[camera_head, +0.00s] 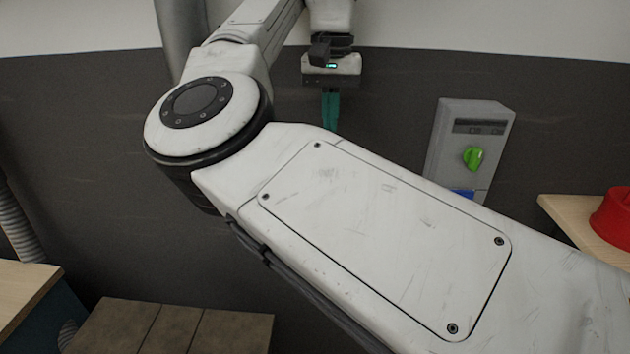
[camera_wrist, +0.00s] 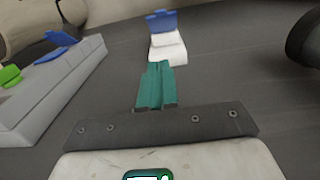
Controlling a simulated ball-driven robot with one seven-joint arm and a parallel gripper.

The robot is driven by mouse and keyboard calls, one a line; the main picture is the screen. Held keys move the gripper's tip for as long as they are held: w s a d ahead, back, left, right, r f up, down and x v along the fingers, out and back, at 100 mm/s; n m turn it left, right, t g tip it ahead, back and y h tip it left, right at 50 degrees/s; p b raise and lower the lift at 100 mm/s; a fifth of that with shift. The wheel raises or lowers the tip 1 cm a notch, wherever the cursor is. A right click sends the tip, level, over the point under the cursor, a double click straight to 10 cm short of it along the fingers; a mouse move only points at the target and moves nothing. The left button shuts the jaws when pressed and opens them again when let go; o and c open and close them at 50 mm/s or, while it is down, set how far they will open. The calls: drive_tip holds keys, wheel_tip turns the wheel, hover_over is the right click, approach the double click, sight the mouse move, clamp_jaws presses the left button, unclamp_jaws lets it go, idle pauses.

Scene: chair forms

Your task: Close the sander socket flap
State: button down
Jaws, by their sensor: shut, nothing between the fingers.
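My gripper (camera_head: 330,127) has teal fingers, shut with nothing between them, and hangs in front of the dark wall. In the wrist view, its fingertips (camera_wrist: 158,66) point at a small white socket housing (camera_wrist: 168,50) with a blue flap (camera_wrist: 163,21) standing out from it. The flap looks open. A gap between fingertips and housing cannot be judged. A grey wall box (camera_head: 470,140) with a green knob (camera_head: 474,158) also has a blue part (camera_head: 462,193), partly hidden by my arm. In the wrist view, this box's blue flap (camera_wrist: 61,38) also sticks out. Which socket is the sander's cannot be told.
My arm covers much of the head view and hides the small white housing. A wooden top with a red round object (camera_head: 612,218) is at the right. A slatted wooden surface (camera_head: 180,326) and another wooden top (camera_head: 24,288) are at the lower left.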

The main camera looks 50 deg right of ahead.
drive_tip(key=f, duration=0.3)
drive_tip(key=s+a+f+p, duration=0.1)
drive_tip(key=f, duration=0.3)
drive_tip(key=a+f, duration=0.1)
drive_tip(key=f, duration=0.3)
drive_tip(key=shift+s+a+f, duration=0.15)
drive_tip(key=shift+s+a, duration=0.1)
drive_tip(key=shift+s+a+f+p, duration=0.25)
drive_tip(key=shift+f+p, duration=0.1)
drive_tip(key=shift+f, duration=0.15)
drive_tip(key=shift+f, duration=0.1)
